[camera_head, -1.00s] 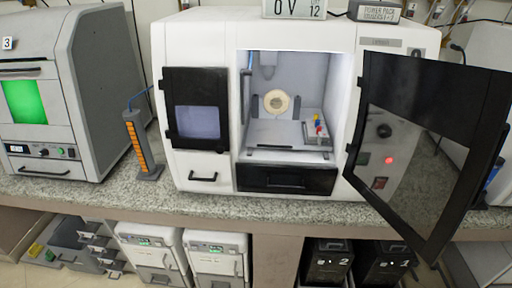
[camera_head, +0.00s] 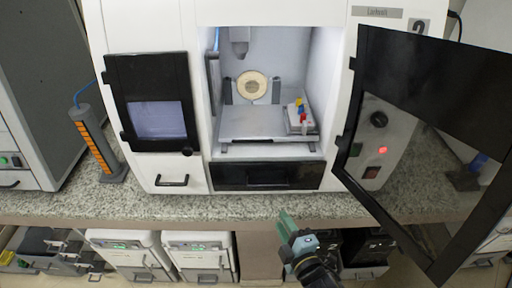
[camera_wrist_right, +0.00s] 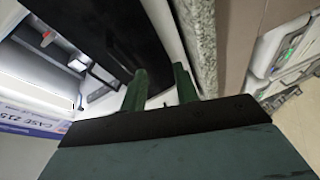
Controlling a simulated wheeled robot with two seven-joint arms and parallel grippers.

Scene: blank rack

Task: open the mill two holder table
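The white mill marked 2 (camera_head: 95,40) stands on the counter with its black-framed glass door (camera_head: 430,85) swung open to the right. Inside its lit chamber is a grey table (camera_head: 262,124) with a round cream disc (camera_head: 252,85) upright at its back. A small block with red, yellow and blue parts (camera_head: 300,120) sits on the table's right side. A black front panel (camera_head: 235,175) lies below the chamber. My right gripper (camera_head: 286,222) is in front of and below the counter edge, empty. Its green fingers are apart in the right wrist view (camera_wrist_right: 160,88). My left gripper is not in view.
The open door fills the right side. An orange-marked column (camera_head: 97,145) and a grey machine (camera_head: 40,70) stand on the left of the speckled counter (camera_head: 230,207). White boxes (camera_head: 125,250) and dark boxes stand below the counter.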

